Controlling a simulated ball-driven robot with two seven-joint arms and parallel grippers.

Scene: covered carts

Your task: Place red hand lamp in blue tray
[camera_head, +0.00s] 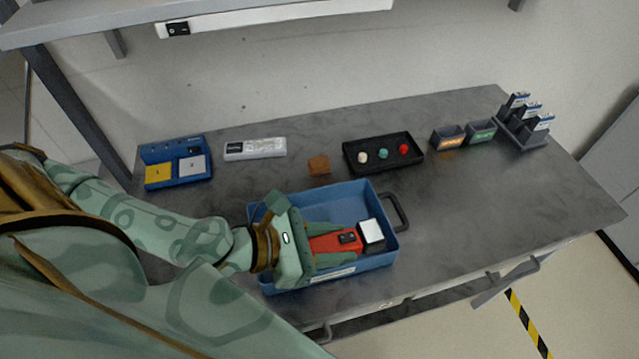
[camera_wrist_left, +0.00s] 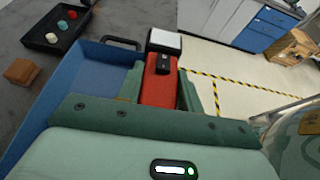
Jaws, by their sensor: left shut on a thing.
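The red hand lamp (camera_head: 335,242) has a red body, a black switch and a white head. My left gripper (camera_head: 338,243) is shut on its red body. The blue tray (camera_head: 388,243) stands on the grey table with a dark handle at its right end. In the head view the lamp and gripper are over the tray's front part. In the left wrist view the lamp (camera_wrist_left: 158,88) lies between the fingers, and the tray (camera_wrist_left: 85,75) shows to its left. I cannot tell whether the lamp touches the tray. My right gripper is not in view.
A blue holder (camera_head: 177,180) is at back left. Small grey bins (camera_head: 448,140) and a rack (camera_head: 522,137) stand at back right. The table's right part is clear.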

